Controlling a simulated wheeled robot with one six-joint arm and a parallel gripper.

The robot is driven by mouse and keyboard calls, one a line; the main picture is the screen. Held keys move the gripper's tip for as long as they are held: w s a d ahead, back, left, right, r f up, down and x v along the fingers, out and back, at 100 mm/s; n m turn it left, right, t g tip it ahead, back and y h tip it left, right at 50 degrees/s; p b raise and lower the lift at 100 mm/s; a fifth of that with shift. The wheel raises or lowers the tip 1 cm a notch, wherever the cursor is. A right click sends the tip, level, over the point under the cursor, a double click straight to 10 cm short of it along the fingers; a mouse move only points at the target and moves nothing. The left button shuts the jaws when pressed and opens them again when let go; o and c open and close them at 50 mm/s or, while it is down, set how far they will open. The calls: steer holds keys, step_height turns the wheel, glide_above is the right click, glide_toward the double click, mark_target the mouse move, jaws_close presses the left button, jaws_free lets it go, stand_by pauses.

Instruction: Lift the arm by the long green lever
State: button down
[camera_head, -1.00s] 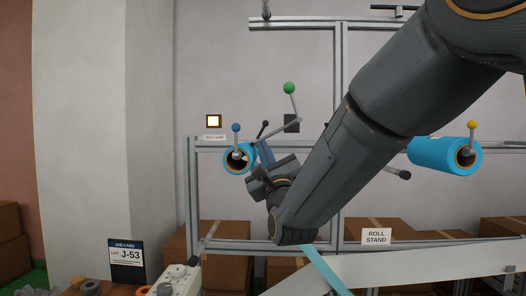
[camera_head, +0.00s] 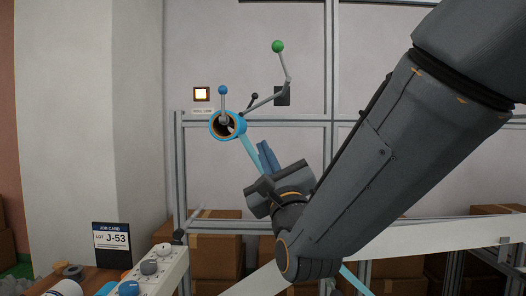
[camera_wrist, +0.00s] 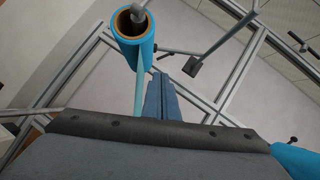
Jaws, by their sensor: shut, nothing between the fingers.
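The long green lever shows as a green ball (camera_head: 278,46) on a grey rod, upright above a dark bracket on the frame. A grey arm (camera_head: 262,101) slopes from that bracket down left to the blue roll (camera_head: 214,127). In the wrist view the lever's rod (camera_wrist: 232,32) runs up right from the bracket (camera_wrist: 191,66); the ball is out of frame. My gripper (camera_head: 265,150) has its blue fingers together and empty, pointing up, below and right of the roll, well below the ball. Its fingers also show in the wrist view (camera_wrist: 157,80).
A strip of blue film runs from the roll behind my gripper. A lit lamp (camera_head: 201,94) is at left. Metal rails surround this area.

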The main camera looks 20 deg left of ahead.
steer(key=shift+f, duration=0.1)
steer(key=s+r+p+x, duration=0.1)
steer(key=p+x, duration=0.4)
steer(key=x, duration=0.7)
steer(key=shift+r+p, duration=0.35)
steer(key=shift+p, duration=0.05)
steer(key=shift+w, duration=0.1)
stand_by(0.4)
steer(key=shift+a+r+b, duration=0.35)
steer(key=shift+r+b, duration=0.15)
steer(key=shift+b, duration=0.55)
steer(key=shift+f, duration=0.1)
